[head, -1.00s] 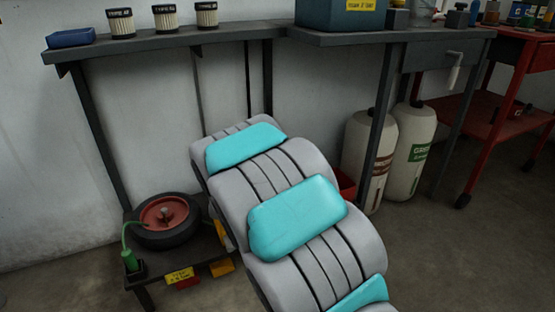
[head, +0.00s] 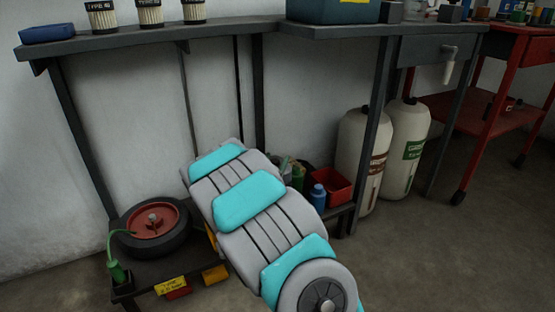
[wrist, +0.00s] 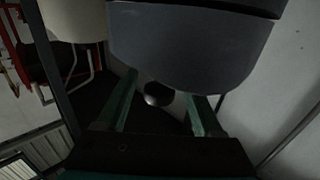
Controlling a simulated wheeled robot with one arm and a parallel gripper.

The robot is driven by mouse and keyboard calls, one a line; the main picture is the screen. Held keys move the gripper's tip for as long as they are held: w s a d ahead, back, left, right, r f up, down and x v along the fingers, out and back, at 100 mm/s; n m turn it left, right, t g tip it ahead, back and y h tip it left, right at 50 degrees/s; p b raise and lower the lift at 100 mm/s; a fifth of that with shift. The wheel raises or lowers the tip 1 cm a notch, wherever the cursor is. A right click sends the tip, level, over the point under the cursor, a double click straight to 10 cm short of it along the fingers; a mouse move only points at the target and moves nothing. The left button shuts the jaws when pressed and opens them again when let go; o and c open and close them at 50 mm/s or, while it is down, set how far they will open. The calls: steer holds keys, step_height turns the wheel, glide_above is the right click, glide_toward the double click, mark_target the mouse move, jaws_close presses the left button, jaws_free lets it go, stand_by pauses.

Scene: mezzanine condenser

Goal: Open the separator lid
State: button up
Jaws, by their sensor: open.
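My gripper (wrist: 160,108) shows in the wrist view as two green fingers standing apart, with nothing clamped between them. A small dark round knob-like thing (wrist: 158,94) shows in the gap beyond the fingers. A large dark grey rounded body (wrist: 190,45) fills the top of the wrist view, with a seam near its upper edge. I cannot tell whether it is the separator or where its lid is. In the head view my arm hides the gripper. A teal box with a yellow label (head: 335,8) stands on the bench, its top cut off.
A grey bench (head: 140,41) spans the back, its legs framing the space below. A low shelf holds a black wheel with a red hub (head: 152,218), a red bin (head: 328,186) and a blue bottle (head: 318,197). Two pale cylinders (head: 402,150) stand right.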

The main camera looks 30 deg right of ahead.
steer(key=shift+x, duration=0.8)
jaws_close()
stand_by(1.0)
